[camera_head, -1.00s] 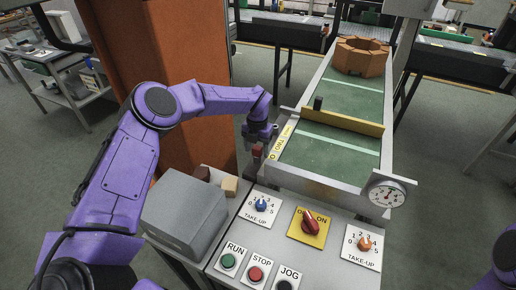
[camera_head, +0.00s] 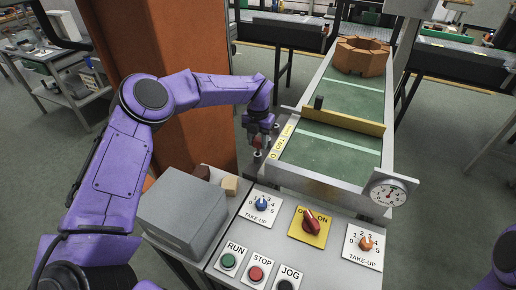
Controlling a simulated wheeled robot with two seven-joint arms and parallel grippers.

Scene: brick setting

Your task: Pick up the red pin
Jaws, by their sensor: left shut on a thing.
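The red pin (camera_head: 257,142) is small and upright beside the left side of the conveyor, just above a small grey post (camera_head: 257,157). My left gripper (camera_head: 258,137) reaches down from above and is shut on the pin. The fingers hide part of the pin. I cannot tell whether its lower end is clear of the post. My right gripper is out of view; only a bit of purple arm shows at the right edge.
The green conveyor (camera_head: 325,150) with a yellow bar (camera_head: 345,121) and brown ring (camera_head: 362,57) lies right of the gripper. The control panel (camera_head: 285,228) with knobs and a grey box (camera_head: 183,210) are in front. An orange column (camera_head: 185,90) stands behind my arm.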

